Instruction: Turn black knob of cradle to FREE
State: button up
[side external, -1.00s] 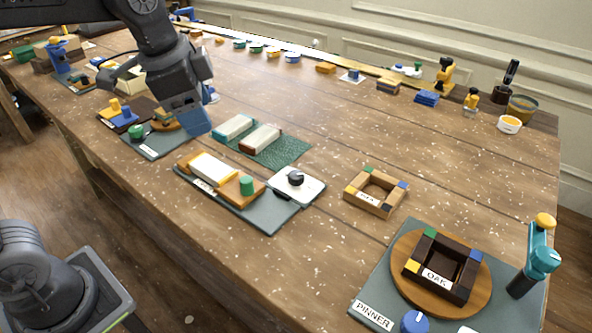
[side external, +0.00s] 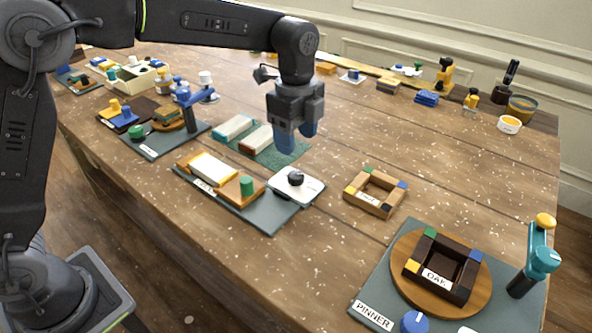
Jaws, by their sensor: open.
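The black knob (side external: 295,178) sits on a white square plate (side external: 310,190) at the right end of a grey-green base. This looks like the cradle (side external: 238,212), which also carries a cream block on an orange support and a green round knob (side external: 246,186). The knob's marks, including FREE, are too small to read. My gripper (side external: 297,142) has blue fingertips pointing down. It is open and empty, above and just behind the black knob, apart from it.
A green mat (side external: 285,155) with two blocks lies just behind the cradle. A wooden frame (side external: 376,192) stands to the right. The PINNER base (side external: 375,314), with an OAK frame and a teal post, is at the front right. Bare table lies behind the wooden frame.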

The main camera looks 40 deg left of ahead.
aim_at(296, 174)
notch_tip(296, 174, down, 9)
jog(key=shift+f, duration=0.1)
dwell(0.4)
jog(key=c, duration=0.9)
